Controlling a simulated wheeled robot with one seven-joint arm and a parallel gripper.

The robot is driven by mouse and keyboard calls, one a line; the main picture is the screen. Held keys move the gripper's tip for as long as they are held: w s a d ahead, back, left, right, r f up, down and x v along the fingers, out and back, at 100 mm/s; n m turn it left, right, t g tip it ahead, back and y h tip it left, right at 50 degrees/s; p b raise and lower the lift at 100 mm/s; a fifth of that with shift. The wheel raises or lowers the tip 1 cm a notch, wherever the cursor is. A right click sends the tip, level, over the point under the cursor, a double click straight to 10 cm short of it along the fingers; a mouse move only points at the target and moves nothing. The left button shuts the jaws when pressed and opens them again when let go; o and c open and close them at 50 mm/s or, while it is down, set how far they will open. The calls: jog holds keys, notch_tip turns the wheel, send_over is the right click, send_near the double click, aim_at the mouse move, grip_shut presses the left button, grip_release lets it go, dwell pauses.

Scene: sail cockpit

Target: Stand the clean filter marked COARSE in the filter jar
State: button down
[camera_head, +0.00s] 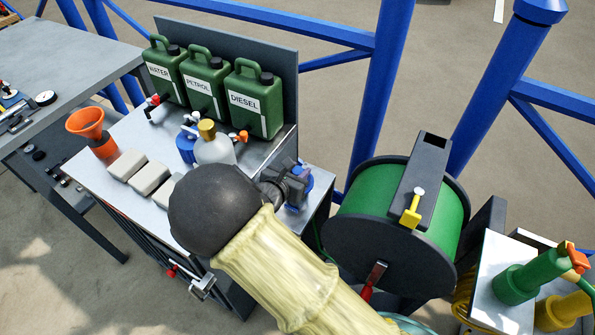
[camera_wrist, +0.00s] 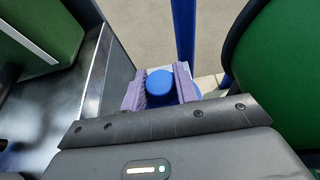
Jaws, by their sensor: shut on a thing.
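My gripper (camera_head: 291,185) is at the right end of the metal bench, partly behind my own arm. In the wrist view its two jaws (camera_wrist: 160,92) are shut on a round blue-topped thing (camera_wrist: 158,82). Parts of this blue thing (camera_head: 308,184) show around the jaws in the head view. No marking on it is readable, so I cannot tell whether it is the COARSE filter or part of the filter jar. Its lower part is hidden. I cannot clearly pick out another filter or the open filter jar.
Jerrycans for water (camera_head: 168,73), petrol (camera_head: 205,82) and diesel (camera_head: 253,102) stand along the back. An orange funnel (camera_head: 86,124), pale blocks (camera_head: 150,178) and a gold-capped bottle (camera_head: 213,148) are on the bench (camera_head: 135,127). A green hose reel (camera_head: 365,205) stands close right.

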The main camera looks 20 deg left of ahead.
jog(key=c, duration=1.1)
grip_release()
jog(key=p+v, duration=0.1)
jog(key=v, duration=1.1)
